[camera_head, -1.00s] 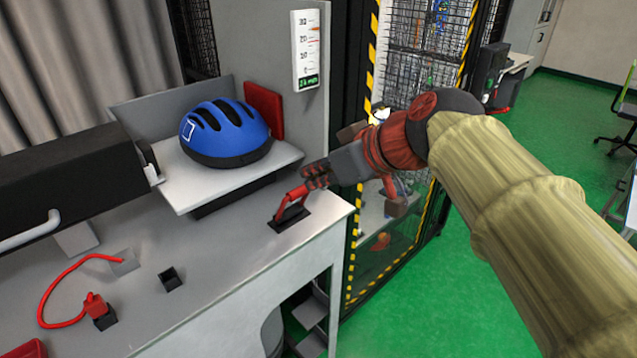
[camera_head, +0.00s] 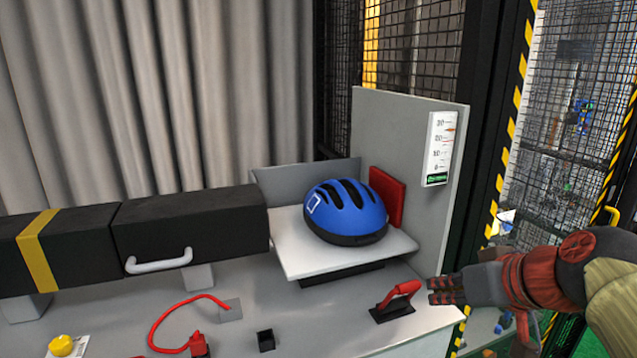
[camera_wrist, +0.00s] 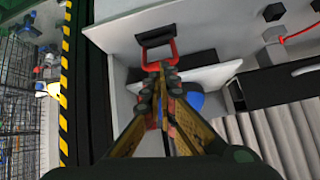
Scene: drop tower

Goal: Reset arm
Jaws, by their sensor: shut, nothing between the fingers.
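My gripper (camera_head: 436,291) is at the right of the head view, its fingers shut and empty. Its tips are just right of a red lever (camera_head: 403,292) in a black base on the grey bench; I cannot tell whether they touch. In the wrist view the closed fingertips (camera_wrist: 160,80) lie just below the red handle (camera_wrist: 160,53), which stands in its dark slot.
A blue helmet (camera_head: 345,212) sits on a white platform (camera_head: 300,254). A black box (camera_head: 190,234) is on the left. Mesh cage and striped posts (camera_head: 514,110) stand to the right.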

